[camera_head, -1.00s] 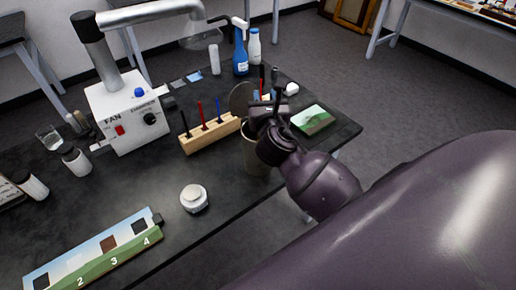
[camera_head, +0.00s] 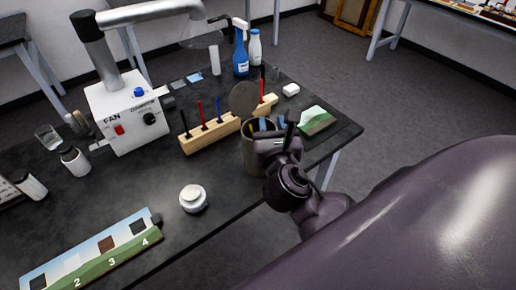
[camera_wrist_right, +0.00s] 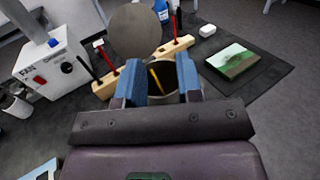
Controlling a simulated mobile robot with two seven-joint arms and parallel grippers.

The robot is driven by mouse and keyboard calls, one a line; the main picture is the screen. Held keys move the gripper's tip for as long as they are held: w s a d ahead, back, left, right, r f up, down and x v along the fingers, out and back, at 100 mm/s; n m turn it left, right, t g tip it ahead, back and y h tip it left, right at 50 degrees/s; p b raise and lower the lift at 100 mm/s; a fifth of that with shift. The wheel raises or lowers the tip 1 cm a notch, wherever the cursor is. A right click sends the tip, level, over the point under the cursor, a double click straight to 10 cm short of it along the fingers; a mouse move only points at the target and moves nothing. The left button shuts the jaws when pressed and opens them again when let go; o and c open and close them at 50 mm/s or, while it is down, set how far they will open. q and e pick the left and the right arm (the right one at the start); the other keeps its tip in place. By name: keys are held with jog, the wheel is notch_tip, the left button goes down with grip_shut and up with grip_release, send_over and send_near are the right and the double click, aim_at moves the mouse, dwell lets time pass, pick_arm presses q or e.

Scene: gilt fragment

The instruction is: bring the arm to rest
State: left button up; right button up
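My right gripper (camera_head: 276,132) is over the near right part of the table, in front of the grey cup (camera_head: 248,155) in the head view. In the right wrist view its two blue fingers (camera_wrist_right: 163,72) stand apart. No held object shows between them. The cup's mouth shows beyond and between the fingers, with a thin yellow stick (camera_wrist_right: 155,78) inside it. I cannot tell whether the fingers touch the cup. My left gripper is not in view.
A wooden rack (camera_head: 212,135) with upright tools and a round grey disc (camera_head: 243,98) stand behind the cup. A small landscape panel (camera_head: 315,121) lies to the right. A white jar (camera_head: 194,198), fan box (camera_head: 125,115) and numbered strip (camera_head: 95,252) are left. Floor is clear at right.

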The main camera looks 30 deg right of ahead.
dwell(0.3)
jog(key=a+f+m+g+y, duration=0.1)
jog(key=a+f+m+y, duration=0.3)
jog(key=f+m+y, duration=1.15)
jog(key=s+d+f+m+g+h+b, duration=0.1)
jog(key=s+d+f+m+g+h, duration=0.2)
jog(key=s+f+m+h, duration=0.5)
jog(key=s+f+m, duration=0.3)
jog(key=m, duration=0.3)
jog(key=shift+s+d+f+g+b, duration=0.25)
jog(key=shift+s+f+g+b, duration=0.05)
jog(key=shift+s+b, duration=0.1)
jog(key=shift+m, duration=0.25)
